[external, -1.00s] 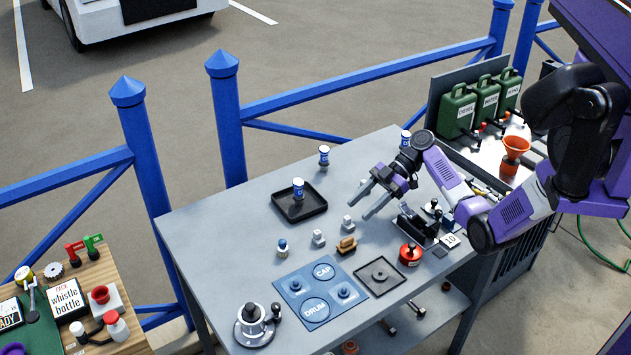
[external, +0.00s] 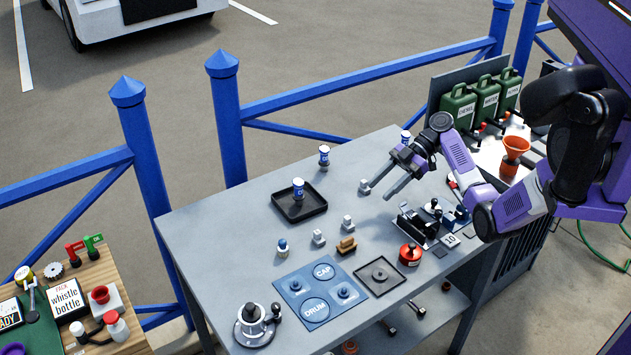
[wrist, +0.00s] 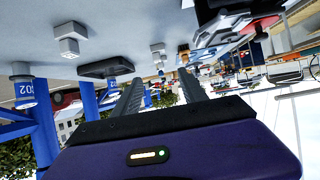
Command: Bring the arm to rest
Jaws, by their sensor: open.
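My gripper (external: 378,190) is open and empty, held above the right part of the grey table (external: 215,245). Its two dark fingers point to the left, with a clear gap between them. A small grey block (external: 364,186) shows just beyond the fingertips; I cannot tell how close they are to it. In the wrist view my gripper (wrist: 157,82) shows two parallel fingers apart with nothing between them.
A black tray (external: 318,213) holds a blue-and-white can (external: 298,188). A red round part (external: 410,255), a black fixture (external: 412,226) and a blue CAP/DRUM mat (external: 300,283) lie nearer. Green canisters (external: 458,108) and an orange funnel (external: 516,148) stand right. Blue railing (external: 360,75) runs behind.

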